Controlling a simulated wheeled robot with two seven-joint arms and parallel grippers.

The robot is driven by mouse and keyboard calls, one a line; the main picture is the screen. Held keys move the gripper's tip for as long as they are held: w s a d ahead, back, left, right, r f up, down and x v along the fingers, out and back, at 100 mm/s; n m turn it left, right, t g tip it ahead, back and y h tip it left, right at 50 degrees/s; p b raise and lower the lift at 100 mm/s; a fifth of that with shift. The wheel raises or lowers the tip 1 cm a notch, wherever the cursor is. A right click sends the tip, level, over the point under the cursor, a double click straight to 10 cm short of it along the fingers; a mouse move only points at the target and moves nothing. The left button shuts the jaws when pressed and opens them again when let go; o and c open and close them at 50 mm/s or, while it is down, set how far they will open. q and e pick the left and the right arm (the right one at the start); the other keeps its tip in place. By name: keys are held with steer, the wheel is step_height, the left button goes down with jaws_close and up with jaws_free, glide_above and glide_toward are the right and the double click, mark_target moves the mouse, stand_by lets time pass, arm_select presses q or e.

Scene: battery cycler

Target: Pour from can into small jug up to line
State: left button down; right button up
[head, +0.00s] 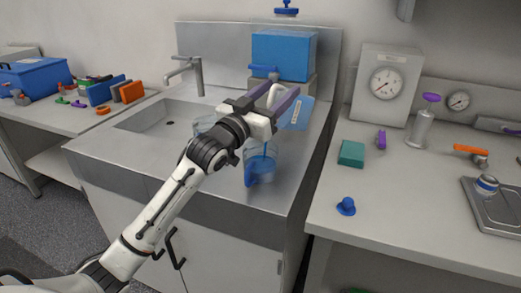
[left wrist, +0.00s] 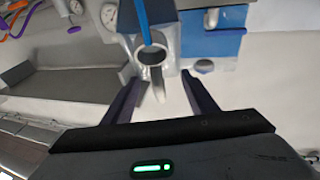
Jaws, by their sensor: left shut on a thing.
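My left gripper (head: 272,103) is shut on the pale handle of the can (head: 299,114), above the sink unit's right side. The can's blue-grey side shows beyond the fingers; the gripper hides much of the rest. The small jug (head: 262,160) is clear, stands below the gripper, and has blue liquid in its lower part. A thin blue streak runs down into it, like a pouring stream. I cannot make out its line. The left wrist view shows the can's pale handle (left wrist: 157,84) between the dark fingers, and a blue streak above. My right gripper is not in view.
Another clear vessel (head: 204,123) stands partly behind my arm, by the sink basin (head: 150,117). A large blue container (head: 283,55) stands behind the gripper. The right bench carries a teal block (head: 352,153), a blue knob (head: 346,206) and a dial box (head: 385,85).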

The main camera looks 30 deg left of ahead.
arm_select(q)
steer(key=shift+s+r, duration=0.1)
steer(key=shift+r, duration=0.2)
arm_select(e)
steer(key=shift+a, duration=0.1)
